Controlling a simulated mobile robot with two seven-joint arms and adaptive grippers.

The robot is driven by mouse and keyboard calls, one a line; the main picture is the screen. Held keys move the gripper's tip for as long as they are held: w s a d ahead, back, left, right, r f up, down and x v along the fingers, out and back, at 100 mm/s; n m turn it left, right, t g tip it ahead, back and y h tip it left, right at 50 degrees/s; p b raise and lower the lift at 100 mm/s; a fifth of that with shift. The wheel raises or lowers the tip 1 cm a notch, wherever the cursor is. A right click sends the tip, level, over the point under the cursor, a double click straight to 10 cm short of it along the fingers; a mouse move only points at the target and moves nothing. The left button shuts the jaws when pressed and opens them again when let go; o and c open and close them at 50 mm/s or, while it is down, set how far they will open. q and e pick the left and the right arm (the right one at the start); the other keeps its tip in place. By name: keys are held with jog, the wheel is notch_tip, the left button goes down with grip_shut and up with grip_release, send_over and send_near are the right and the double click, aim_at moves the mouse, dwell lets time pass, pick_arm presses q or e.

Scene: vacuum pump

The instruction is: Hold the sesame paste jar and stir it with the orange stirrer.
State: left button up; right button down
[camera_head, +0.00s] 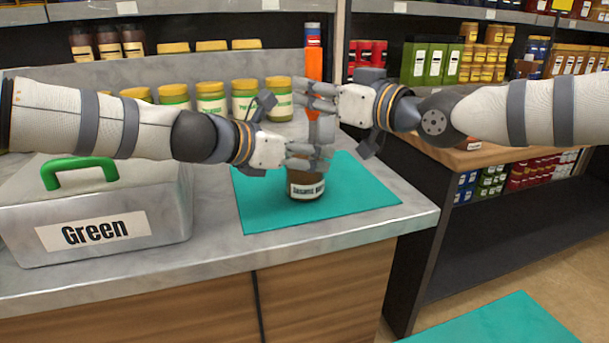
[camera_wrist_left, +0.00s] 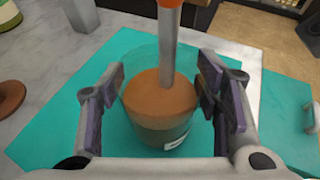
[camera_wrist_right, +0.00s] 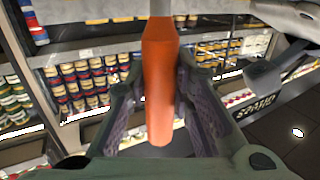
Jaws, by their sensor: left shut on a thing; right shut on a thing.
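The sesame paste jar (camera_head: 306,188) stands upright and open on the teal mat (camera_head: 262,208). In the left wrist view the jar (camera_wrist_left: 158,125) shows brown paste inside and sits between both fingers. My left gripper (camera_head: 309,157) is shut on it near the rim. The orange stirrer (camera_head: 314,64) stands nearly upright above the jar. Its grey shaft goes down into the paste in the left wrist view (camera_wrist_left: 168,55); its lower end is hidden. My right gripper (camera_head: 320,98) is shut on the stirrer's orange handle, which also shows in the right wrist view (camera_wrist_right: 159,85).
A metal box marked Green (camera_head: 180,205) with a green handle stands left on the counter. Several yellow-lidded jars (camera_head: 211,98) line the back. A brown disc (camera_wrist_left: 9,97) lies left of the mat. The counter's right edge (camera_head: 432,212) is close to the mat.

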jog(key=shift+r, duration=0.1)
pick_arm(q)
jog(key=o, duration=1.6)
jog(key=shift+c, duration=0.2)
pick_arm(e)
notch_tip(320, 180, up, 12)
jog(key=a, duration=0.1)
jog(key=shift+s+a, duration=0.2)
jog(key=shift+s, duration=0.05)
